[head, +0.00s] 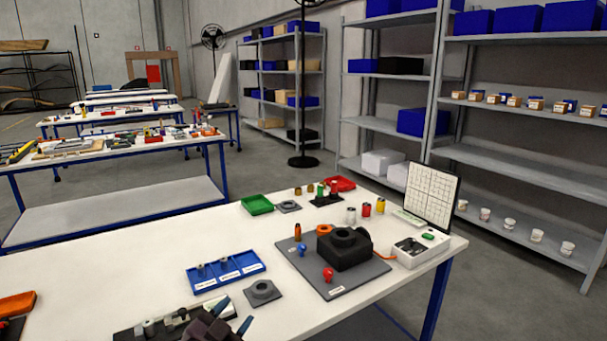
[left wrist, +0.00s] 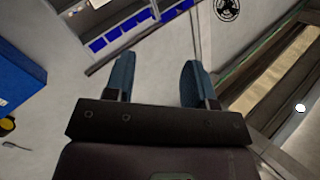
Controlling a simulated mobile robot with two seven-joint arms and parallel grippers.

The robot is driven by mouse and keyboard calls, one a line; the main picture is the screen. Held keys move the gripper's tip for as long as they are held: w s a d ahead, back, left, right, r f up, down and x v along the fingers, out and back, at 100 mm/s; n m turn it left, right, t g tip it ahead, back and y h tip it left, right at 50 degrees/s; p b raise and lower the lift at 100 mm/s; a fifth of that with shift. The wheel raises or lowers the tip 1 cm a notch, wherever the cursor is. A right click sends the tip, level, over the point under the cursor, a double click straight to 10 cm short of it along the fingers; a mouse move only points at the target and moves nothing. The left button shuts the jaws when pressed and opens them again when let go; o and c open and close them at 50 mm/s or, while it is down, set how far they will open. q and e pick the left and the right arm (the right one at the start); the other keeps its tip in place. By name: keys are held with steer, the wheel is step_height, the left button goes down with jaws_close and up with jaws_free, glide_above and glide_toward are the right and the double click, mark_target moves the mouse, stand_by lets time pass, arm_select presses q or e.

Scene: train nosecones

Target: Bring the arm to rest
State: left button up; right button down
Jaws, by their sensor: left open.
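My left gripper (head: 233,314) is at the bottom edge of the head view, above the front of the white workbench (head: 130,258). Its two blue fingertips stand apart with nothing between them. The left wrist view shows the same open, empty gripper (left wrist: 158,80) with grey wall and floor beyond it. My right gripper is not in either view.
On the bench are a blue tray (head: 226,271), a grey mat with a black block (head: 344,248), a green bin (head: 257,204), a red bin (head: 340,184) and a white device (head: 419,248). A dark tool rack (head: 150,329) is close beside my left gripper. Shelves stand behind.

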arm_select(q)
steer(key=s+a+f+n+g+y, duration=0.2)
steer(key=s+a+f+n+y, duration=0.1)
steer(key=s+a+f, duration=0.4)
steer(key=s+a+f+n+g+y, duration=0.2)
steer(key=s+a+f+n+y, duration=0.2)
steer(key=s+f, duration=1)
steer(key=shift+s+a+f+n+g, duration=0.35)
steer(key=shift+s+a+n, duration=0.75)
steer(key=shift+s+a, duration=0.5)
steer(key=shift+s+d, duration=0.1)
steer(key=shift+d, duration=0.1)
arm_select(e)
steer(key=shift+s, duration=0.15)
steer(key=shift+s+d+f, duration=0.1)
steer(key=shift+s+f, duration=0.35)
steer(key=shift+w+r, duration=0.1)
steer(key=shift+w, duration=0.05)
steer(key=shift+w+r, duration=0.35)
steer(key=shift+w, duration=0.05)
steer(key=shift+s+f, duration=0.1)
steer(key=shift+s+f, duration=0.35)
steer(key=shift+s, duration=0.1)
